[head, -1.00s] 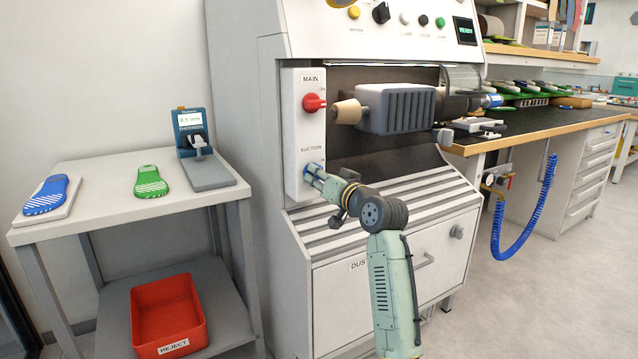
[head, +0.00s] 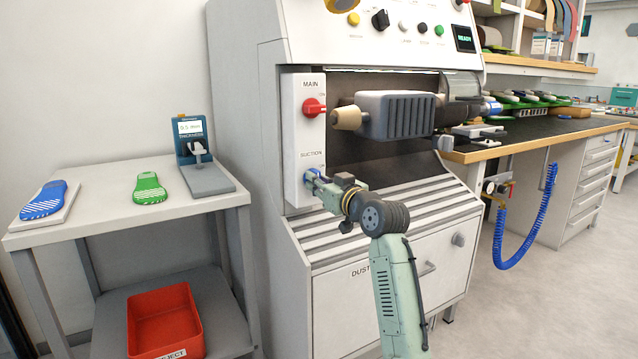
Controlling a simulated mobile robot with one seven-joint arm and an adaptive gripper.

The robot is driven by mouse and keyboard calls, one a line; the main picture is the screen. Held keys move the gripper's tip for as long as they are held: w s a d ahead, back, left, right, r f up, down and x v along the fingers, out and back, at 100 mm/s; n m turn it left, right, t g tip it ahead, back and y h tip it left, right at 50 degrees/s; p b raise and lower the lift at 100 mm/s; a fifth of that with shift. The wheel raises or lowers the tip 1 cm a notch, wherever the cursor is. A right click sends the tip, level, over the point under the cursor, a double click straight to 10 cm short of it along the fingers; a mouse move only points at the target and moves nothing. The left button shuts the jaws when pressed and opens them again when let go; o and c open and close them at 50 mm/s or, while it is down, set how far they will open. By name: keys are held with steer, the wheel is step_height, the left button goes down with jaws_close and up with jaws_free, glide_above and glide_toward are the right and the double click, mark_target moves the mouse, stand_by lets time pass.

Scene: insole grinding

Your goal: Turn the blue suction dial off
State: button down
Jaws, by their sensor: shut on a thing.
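The blue suction dial (head: 311,175) sits low on the white switch panel (head: 302,130), under the SUCTION label. My gripper (head: 313,181) is at the dial, shut on it, and covers part of it. The dial's pointer position is hidden by the fingers, so I cannot tell its setting. The red main dial (head: 314,107) is higher on the same panel, under the MAIN label.
The grinding machine (head: 385,245) has a motor housing (head: 395,115) above and right of my gripper. On the left, a side table (head: 120,225) holds a blue insole (head: 44,199), a green insole (head: 150,187) and a thickness gauge (head: 195,140). A red reject bin (head: 165,320) is below.

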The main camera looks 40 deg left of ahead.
steer(key=shift+r, duration=0.1)
steer(key=c, duration=1.5)
jaws_free()
steer(key=v, duration=1.2)
